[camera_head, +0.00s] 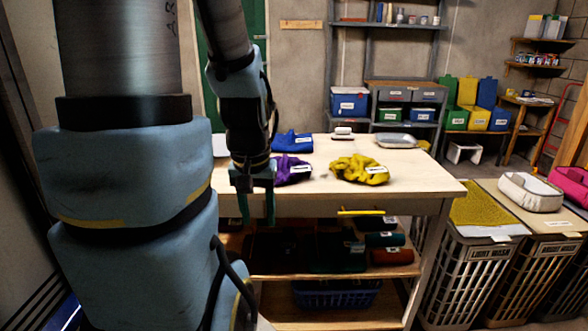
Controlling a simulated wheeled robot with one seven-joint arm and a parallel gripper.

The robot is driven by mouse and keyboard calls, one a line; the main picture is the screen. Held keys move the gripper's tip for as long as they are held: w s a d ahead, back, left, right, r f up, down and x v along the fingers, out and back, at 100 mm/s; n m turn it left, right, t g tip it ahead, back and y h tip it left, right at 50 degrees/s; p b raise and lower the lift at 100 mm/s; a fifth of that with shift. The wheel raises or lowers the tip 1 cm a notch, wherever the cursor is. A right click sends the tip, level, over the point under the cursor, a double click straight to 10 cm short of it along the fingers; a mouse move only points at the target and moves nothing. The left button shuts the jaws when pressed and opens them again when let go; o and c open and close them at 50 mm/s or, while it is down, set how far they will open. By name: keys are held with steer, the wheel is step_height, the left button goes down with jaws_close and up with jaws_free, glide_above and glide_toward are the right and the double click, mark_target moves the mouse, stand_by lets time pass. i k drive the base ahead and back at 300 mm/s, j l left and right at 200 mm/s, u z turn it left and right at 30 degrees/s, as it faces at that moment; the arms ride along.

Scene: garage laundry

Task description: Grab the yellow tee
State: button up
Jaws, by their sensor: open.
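The yellow tee (352,168) lies crumpled on the wooden workbench top (415,185), right of centre, with a white label on its right side. My gripper (256,207) hangs at the bench's front left, fingers pointing down. It is open and empty, to the left of the yellow tee and apart from it. A purple cloth (284,173) with a white label lies between my gripper and the tee, partly hidden by my arm.
A folded blue cloth (292,142), a small white object (343,132) and a grey tray-like item (396,140) lie at the bench's back. A yellow handle (361,212) shows at the front edge. Laundry hampers (465,270) stand to the right. The bench's right front is clear.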

mark_target(368, 170)
steer(key=i+l+u, duration=0.2)
steer(key=l, duration=0.15)
steer(key=i+l+u, duration=0.2)
steer(key=l+u, duration=0.25)
steer(key=l, duration=0.2)
steer(key=l+u, duration=0.2)
steer(key=l, duration=0.2)
steer(key=i, duration=0.05)
